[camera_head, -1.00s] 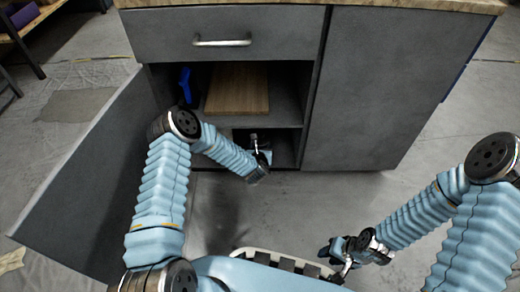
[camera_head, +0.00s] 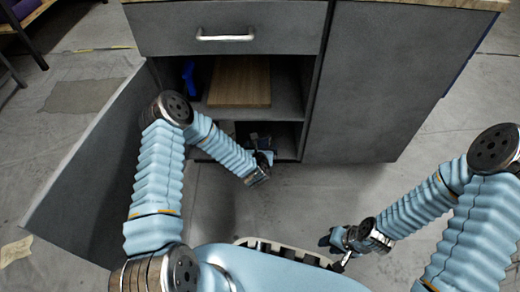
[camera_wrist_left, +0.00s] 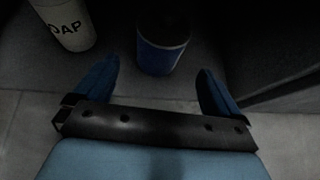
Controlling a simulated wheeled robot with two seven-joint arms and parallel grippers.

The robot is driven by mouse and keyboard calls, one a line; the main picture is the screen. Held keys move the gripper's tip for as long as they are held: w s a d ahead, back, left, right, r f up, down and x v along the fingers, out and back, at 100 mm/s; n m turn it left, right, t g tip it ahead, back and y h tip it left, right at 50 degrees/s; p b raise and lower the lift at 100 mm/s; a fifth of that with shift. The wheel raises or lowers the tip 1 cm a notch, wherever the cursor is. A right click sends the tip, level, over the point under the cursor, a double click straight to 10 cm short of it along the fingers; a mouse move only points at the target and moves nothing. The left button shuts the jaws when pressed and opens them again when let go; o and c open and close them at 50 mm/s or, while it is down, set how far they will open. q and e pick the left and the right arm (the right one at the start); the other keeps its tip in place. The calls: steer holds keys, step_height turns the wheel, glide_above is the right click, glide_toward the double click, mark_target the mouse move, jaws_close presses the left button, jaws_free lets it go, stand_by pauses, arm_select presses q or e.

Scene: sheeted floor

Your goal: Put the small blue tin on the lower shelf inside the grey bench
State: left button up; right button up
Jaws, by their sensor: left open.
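The small blue tin (camera_wrist_left: 163,55) stands on the lower shelf (camera_wrist_left: 120,75) in the left wrist view, dark blue with a pale rim and an open-looking dark top. The grey bench (camera_head: 365,85) has its left door swung open; its lower compartment shows below a middle shelf. My left gripper (camera_head: 262,158) is at the front of that lower compartment. In the left wrist view its fingers (camera_wrist_left: 158,72) are spread wide on either side of the tin's near side, with gaps to both. My right gripper (camera_head: 340,240) hangs low over the floor; its jaws are too small to read.
A white soap container (camera_wrist_left: 67,22) stands left of the tin. A wooden board (camera_head: 240,80) and a blue object (camera_head: 189,82) are on the shelf above. The open door (camera_head: 95,165) flanks my left arm. The floor right of my left gripper is clear.

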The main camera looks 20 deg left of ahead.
arm_select(q)
steer(key=s+d+n+g+h, duration=0.1)
steer(key=s+n+g+h, duration=0.1)
steer(key=s+n, duration=0.7)
steer(key=s+d+f+n+g+h, duration=0.1)
steer(key=s+n+g, duration=0.4)
steer(key=s+n, duration=0.5)
steer(key=s+d+n+g+h, duration=0.3)
steer(key=s+n, duration=0.6)
steer(key=n, duration=0.7)
steer(key=shift+s+d+f+n+g+p, duration=0.25)
steer(key=shift+s+n+g+p, duration=0.1)
steer(key=shift+g, duration=0.25)
steer(key=shift+r, duration=0.15)
